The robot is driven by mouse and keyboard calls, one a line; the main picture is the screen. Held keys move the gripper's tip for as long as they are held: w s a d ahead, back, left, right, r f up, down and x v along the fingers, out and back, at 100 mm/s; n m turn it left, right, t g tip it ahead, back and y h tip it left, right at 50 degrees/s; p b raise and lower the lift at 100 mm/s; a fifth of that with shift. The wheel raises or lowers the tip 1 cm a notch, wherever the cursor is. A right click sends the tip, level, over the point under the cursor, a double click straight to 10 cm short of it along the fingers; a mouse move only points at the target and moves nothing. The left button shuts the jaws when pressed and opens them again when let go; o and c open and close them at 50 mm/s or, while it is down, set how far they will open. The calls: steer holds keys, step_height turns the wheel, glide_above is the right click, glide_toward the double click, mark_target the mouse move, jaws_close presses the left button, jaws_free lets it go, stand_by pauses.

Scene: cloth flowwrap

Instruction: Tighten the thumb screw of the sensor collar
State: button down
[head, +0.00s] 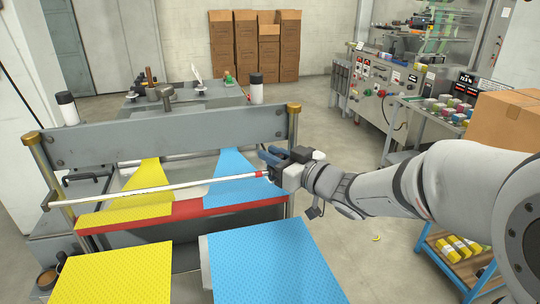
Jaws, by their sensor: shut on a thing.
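My gripper (270,161) is at the right end of a thin white rod (150,190) that crosses in front of the grey machine beam. Its dark blue fingers are shut on a small part there, which appears to be the thumb screw. The jaws hide most of it. A small red piece (261,174) shows on the rod just left of the fingers. The sensor collar cannot be made out clearly; the gripper covers that spot. How far the screw is turned cannot be seen.
The grey beam (180,132) spans behind the rod between brass-capped posts (293,108). Yellow (139,190) and blue (240,179) cloths run under the rod over a red bar (185,216). A control cabinet (372,100) and cardboard box (505,120) stand right. Floor is mostly clear between.

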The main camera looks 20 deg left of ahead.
steer(key=shift+f+m+t+h+b, duration=0.25)
steer(key=shift+m+t+h+b, duration=0.15)
steer(key=shift+t+b, duration=0.4)
steer(key=shift+r+m+t+b, duration=0.15)
steer(key=shift+m+t+b, duration=0.15)
steer(key=shift+b, duration=0.05)
steer(key=c, duration=1.3)
jaws_free()
steer(key=shift+r, duration=0.1)
steer(key=shift+d, duration=0.15)
steer(key=v, duration=0.7)
steer(key=shift+s+d, duration=0.2)
steer(key=shift+s, duration=0.1)
